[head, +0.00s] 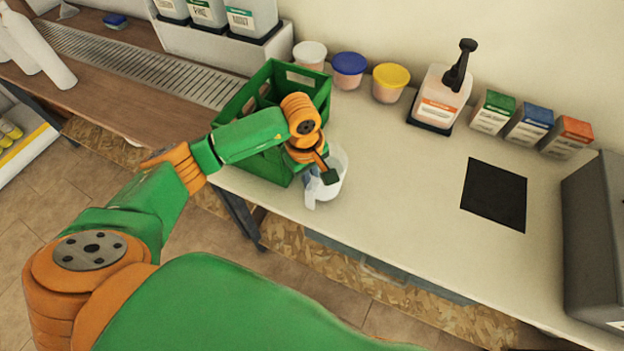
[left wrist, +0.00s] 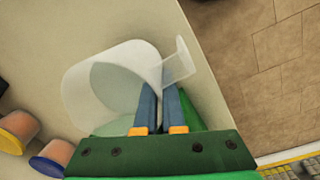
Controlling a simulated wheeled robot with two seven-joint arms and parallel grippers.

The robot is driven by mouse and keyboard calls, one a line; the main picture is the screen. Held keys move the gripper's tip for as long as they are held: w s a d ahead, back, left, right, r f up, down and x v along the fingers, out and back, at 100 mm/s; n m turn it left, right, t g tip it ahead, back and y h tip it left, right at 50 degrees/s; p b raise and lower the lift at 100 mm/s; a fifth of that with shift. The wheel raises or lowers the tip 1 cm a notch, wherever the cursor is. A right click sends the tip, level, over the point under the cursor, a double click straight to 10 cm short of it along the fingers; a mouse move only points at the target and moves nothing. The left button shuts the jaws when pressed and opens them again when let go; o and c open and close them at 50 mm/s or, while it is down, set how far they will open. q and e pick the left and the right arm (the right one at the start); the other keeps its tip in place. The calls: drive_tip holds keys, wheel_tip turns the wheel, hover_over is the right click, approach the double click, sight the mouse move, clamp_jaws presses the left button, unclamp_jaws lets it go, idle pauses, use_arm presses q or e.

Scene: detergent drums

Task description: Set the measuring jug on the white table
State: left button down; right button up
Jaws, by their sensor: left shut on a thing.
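The measuring jug (head: 338,177) is white and translucent, near the front edge of the white table (head: 400,160). It also shows in the left wrist view (left wrist: 92,85), lying tilted in the picture, with its handle (left wrist: 181,62) toward the table edge. My left gripper (head: 313,174) is shut on the jug at its handle side, the blue fingers (left wrist: 161,100) close together there. My arm partly hides the jug in the head view. I cannot tell whether its base touches the table. My right gripper is not in view.
A green crate (head: 262,165) stands just left of the jug. Lidded tubs (head: 349,68), a pump bottle (head: 440,98) and small boxes (head: 493,112) line the back. A black mat (head: 494,195) lies at right. The table between the jug and mat is clear.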

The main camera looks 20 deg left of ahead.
use_arm(q)
drive_tip(key=shift+f, duration=0.8)
drive_tip(key=c, duration=1)
unclamp_jaws()
drive_tip(key=shift+r, duration=0.25)
drive_tip(key=r, duration=0.4)
drive_tip(key=r+b, duration=0.1)
drive_tip(key=r, duration=0.2)
drive_tip(key=s+r+b, duration=0.1)
drive_tip(key=r, duration=0.3)
drive_tip(key=shift+a+r, duration=0.25)
drive_tip(key=shift+r, duration=0.1)
